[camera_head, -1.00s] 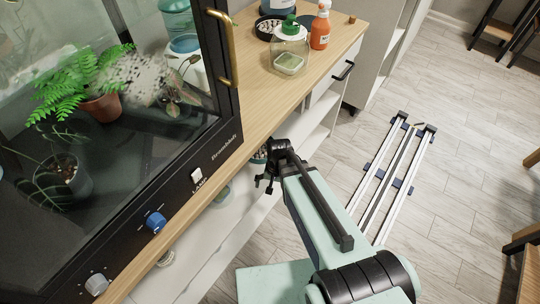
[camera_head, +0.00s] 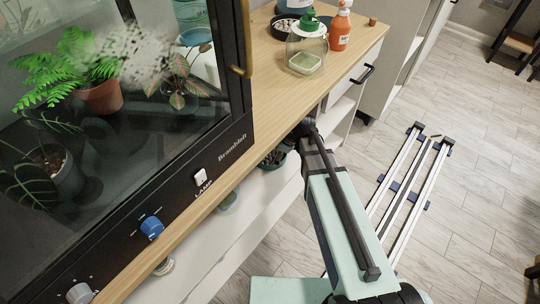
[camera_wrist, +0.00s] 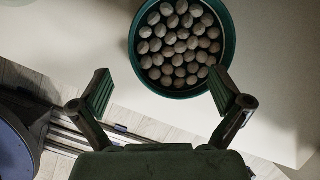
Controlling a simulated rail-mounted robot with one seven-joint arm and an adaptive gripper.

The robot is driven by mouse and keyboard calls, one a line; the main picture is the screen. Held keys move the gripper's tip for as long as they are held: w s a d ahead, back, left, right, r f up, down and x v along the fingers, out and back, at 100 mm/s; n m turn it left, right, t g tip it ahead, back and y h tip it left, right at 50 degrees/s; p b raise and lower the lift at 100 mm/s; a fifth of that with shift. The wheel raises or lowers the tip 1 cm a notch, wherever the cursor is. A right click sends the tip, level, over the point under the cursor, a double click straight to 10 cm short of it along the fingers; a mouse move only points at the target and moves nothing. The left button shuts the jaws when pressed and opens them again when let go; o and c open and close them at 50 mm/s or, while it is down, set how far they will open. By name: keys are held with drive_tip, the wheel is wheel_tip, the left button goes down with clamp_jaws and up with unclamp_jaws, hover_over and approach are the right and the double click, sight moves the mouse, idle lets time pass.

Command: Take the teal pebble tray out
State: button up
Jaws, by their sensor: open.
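The round teal tray (camera_wrist: 180,93), full of grey pebbles (camera_wrist: 180,45), sits on a pale shelf at the top of the wrist view. My gripper (camera_wrist: 159,82) is open, its two fingers spread wide with nothing between the tips. The tray lies just beyond the fingertips, a little to the right of the middle of the gap; I cannot tell whether the right finger touches it. In the head view, the tray (camera_head: 272,159) shows only partly, below the wooden counter. My fingers are hard to make out there.
The wooden counter (camera_head: 283,88) overhangs the shelf. On it stand a black glass terrarium cabinet (camera_head: 235,150), a glass jar with a green cap (camera_head: 305,60) and an orange bottle (camera_head: 340,28). A green jar (camera_head: 228,199) stands on the shelf left of the tray.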

sight(267, 158)
drive_tip(key=b+x, duration=0.1)
drive_tip(key=x, duration=0.4)
drive_tip(key=shift+w+a+f+b, duration=0.15)
drive_tip(key=shift+w+f+b, duration=0.05)
drive_tip(key=shift+f+b, duration=0.1)
drive_tip(key=shift+r, duration=0.1)
clamp_jaws()
